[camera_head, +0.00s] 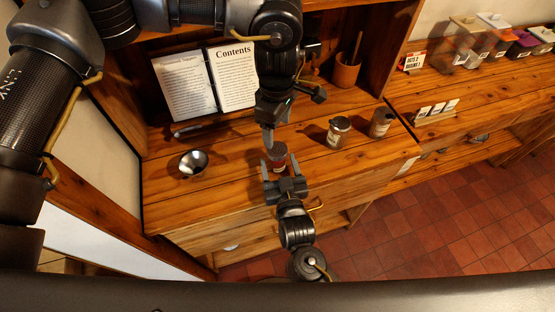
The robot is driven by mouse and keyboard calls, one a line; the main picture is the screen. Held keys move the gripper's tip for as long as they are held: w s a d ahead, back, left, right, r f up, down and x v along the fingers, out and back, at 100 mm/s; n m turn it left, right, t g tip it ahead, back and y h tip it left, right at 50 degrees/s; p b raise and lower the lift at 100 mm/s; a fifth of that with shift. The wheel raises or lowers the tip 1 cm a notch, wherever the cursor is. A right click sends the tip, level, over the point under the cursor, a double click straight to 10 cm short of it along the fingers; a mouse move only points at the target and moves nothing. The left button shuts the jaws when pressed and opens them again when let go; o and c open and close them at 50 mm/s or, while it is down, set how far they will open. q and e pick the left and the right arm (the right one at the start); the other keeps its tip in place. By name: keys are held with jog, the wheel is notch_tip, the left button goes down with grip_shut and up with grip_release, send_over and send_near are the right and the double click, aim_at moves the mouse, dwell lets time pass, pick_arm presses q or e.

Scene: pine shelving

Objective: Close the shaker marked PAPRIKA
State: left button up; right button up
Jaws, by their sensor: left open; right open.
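A small dark-lidded shaker (278,151) stands near the front edge of the wooden counter, partly hidden by my grippers. My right gripper (279,163) reaches from below with its fingers open, one on each side of this shaker. My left gripper (268,142) comes down from above, just at the shaker's upper left. Its fingers are seen nearly edge-on, and I cannot tell whether they touch the lid. No shaker label is readable at this size.
A metal bowl (193,163) sits at the left of the counter. An open book (210,82) headed Contents leans behind. A wooden pot (346,73) with a utensil stands at the back. Cards (437,109) and bins (466,45) are at right.

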jog(key=shift+w, duration=0.3)
